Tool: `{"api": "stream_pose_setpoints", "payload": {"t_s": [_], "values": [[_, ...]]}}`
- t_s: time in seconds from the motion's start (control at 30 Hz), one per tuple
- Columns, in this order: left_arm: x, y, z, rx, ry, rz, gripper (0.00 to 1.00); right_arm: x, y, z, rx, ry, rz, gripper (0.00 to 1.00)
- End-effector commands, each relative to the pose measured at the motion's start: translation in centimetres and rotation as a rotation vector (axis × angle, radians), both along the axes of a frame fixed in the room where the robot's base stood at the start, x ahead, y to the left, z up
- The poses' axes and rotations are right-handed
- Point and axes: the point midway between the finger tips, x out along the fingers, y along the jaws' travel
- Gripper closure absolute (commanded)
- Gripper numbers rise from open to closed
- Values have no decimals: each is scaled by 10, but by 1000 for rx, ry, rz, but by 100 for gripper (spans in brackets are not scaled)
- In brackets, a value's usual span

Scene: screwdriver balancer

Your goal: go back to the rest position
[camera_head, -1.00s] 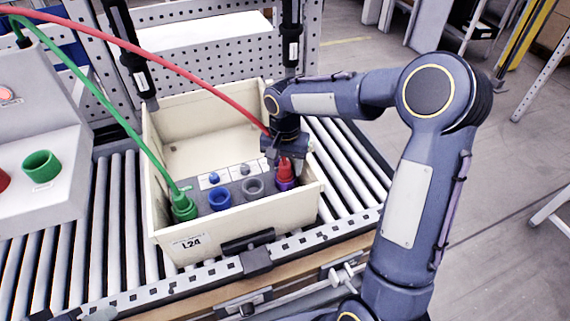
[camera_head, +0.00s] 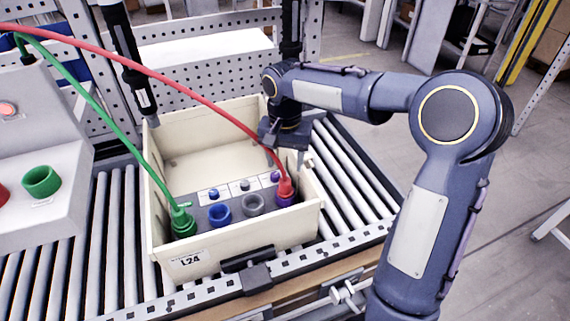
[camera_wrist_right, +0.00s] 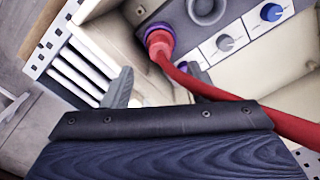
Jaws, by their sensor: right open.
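My right gripper (camera_head: 286,142) is open above the far right part of the cream crate. In the wrist view its two fingers (camera_wrist_right: 159,85) stand apart with nothing held between them. The red plug (camera_head: 285,188) sits upright in the purple socket (camera_head: 285,201) at the right end of the grey panel, just below the gripper and apart from it. In the wrist view the red plug (camera_wrist_right: 158,42) shows beyond the fingers, its hose running off to the right, close by one finger. My left gripper is not in view.
The cream crate (camera_head: 170,255) labelled L24 stands on the roller conveyor (camera_head: 120,240). Inside, a green plug (camera_head: 182,221) is at the left; blue (camera_head: 219,214) and grey (camera_head: 252,204) sockets are empty. Red and green hoses cross above. Dark hanging tools (camera_head: 132,62) flank the perforated panel.

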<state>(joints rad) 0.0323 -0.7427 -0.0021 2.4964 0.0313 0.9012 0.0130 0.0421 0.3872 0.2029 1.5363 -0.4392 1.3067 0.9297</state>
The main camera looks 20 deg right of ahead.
Motion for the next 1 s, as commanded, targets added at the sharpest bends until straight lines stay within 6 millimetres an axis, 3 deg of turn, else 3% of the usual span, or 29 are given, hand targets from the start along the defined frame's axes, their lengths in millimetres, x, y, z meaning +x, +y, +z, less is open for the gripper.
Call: {"api": "stream_pose_setpoints", "payload": {"t_s": [0.37, 0.5, 0.57, 0.77, 0.9, 1.0], "values": [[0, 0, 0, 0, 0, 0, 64, 0, 0, 0, 1, -1, 0, 46], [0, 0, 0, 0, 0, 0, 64, -14, -3, 9, 14, -23, 27, 46], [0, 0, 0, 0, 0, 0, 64, -29, -5, 17, 27, -48, 59, 46], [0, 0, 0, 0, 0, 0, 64, -113, -10, 39, 104, -195, 223, 46], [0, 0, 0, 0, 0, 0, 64, -171, -3, 35, 154, -328, 330, 46], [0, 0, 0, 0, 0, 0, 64, -203, 6, 26, 179, -421, 392, 46]]}}
